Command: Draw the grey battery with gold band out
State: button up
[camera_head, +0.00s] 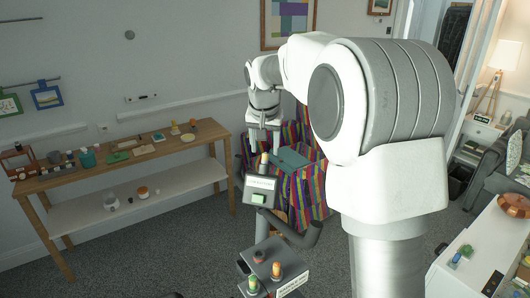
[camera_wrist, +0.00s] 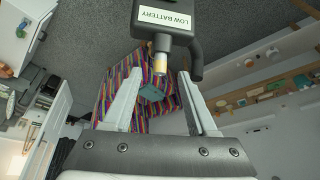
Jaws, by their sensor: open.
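The grey battery with gold band (camera_wrist: 160,64) sticks out of a dark holder (camera_wrist: 166,38) labelled "LOW BATTERY". In the head view the battery (camera_head: 264,160) stands upright on top of the same dark holder (camera_head: 260,194); its lower end is hidden inside. My gripper (camera_head: 263,136) is just above it, fingers pointing down. In the wrist view my gripper (camera_wrist: 159,76) is open, one finger on each side of the line to the battery. The battery's free end lies near the fingertip level, and neither finger appears to touch it.
A lower dark station (camera_head: 268,266) holds an orange-topped battery (camera_head: 277,270) and a green one (camera_head: 253,285). A dark curved arm (camera_head: 308,236) flanks the holder. A striped chair (camera_head: 312,200) stands behind. A wooden table (camera_head: 130,150) with craft clutter is at left.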

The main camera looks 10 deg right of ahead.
aim_at(265, 155)
jog(key=shift+x, duration=1.7)
grip_shut()
jog(key=c, duration=0.7)
grip_release()
grip_shut()
jog(key=shift+w+d+r+p, duration=0.15)
jog(key=shift+w+r+p, duration=0.05)
jog(key=shift+r+p, duration=0.5)
jog(key=shift+w+d+r+p, duration=0.15)
jog(key=shift+w+r+p, duration=0.2)
jog(key=shift+r+p, duration=0.45)
jog(key=shift+w+d+r+p, duration=0.2)
jog(key=shift+w+r+p, duration=0.15)
jog(key=shift+r+p, duration=0.4)
jog(key=shift+w+d+r+p, duration=0.15)
jog(key=shift+w+r+p, duration=0.15)
jog(key=shift+r+p, duration=0.5)
jog(key=shift+f, duration=0.1)
